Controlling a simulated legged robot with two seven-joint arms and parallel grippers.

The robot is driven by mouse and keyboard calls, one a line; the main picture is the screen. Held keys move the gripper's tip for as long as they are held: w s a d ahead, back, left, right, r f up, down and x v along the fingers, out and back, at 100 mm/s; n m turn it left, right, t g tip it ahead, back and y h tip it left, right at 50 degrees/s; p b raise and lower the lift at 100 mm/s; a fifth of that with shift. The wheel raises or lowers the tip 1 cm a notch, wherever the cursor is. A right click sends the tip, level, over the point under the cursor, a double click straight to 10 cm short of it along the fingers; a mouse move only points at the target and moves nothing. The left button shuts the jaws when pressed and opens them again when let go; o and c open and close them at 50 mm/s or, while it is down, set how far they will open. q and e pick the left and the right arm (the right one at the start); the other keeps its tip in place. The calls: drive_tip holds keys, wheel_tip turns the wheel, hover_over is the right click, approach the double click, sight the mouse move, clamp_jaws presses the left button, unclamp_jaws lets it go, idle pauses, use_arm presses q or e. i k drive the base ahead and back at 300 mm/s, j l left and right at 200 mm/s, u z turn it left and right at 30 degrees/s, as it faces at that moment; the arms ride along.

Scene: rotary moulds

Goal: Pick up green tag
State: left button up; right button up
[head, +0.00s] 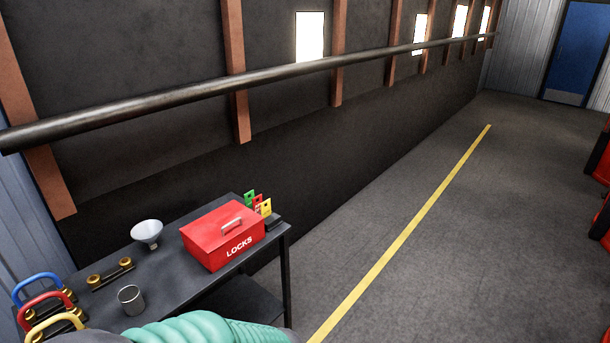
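The green tag (249,196) stands upright behind the right end of the red LOCKS box (222,236), near the far right corner of the dark table (185,222). A red tag (257,203) and a yellow tag (266,207) stand close beside it, nearer the table's right edge. The green tag's lower part is hidden by the box and the other tags. Neither of my grippers is in view.
A funnel (147,233), a metal cup (131,299) and blue, red and yellow padlock-like shackles (38,285) are on the table. A long horizontal pipe (200,90) runs along the wall behind.

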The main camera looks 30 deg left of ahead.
sight(249, 203)
drive_tip(key=i+u, duration=0.2)
drive_tip(key=i, duration=0.35)
drive_tip(key=i+l+u, duration=0.2)
drive_tip(key=i, duration=0.3)
drive_tip(key=i+l+u, duration=0.2)
drive_tip(key=i, duration=0.3)
drive_tip(key=i+u, duration=0.25)
drive_tip(key=u, duration=0.25)
drive_tip(key=i+l+u, duration=0.1)
drive_tip(key=u, duration=0.35)
drive_tip(key=i+l+u, duration=0.2)
drive_tip(key=u, duration=0.3)
drive_tip(key=i+l+u, duration=0.3)
drive_tip(key=u, duration=0.2)
drive_tip(key=i+l+u, duration=0.1)
drive_tip(key=l+u, duration=0.2)
drive_tip(key=u, duration=0.2)
drive_tip(key=i+l+u, duration=0.25)
drive_tip(key=l+u, duration=0.5)
drive_tip(key=i+l, duration=0.05)
drive_tip(key=l, duration=0.05)
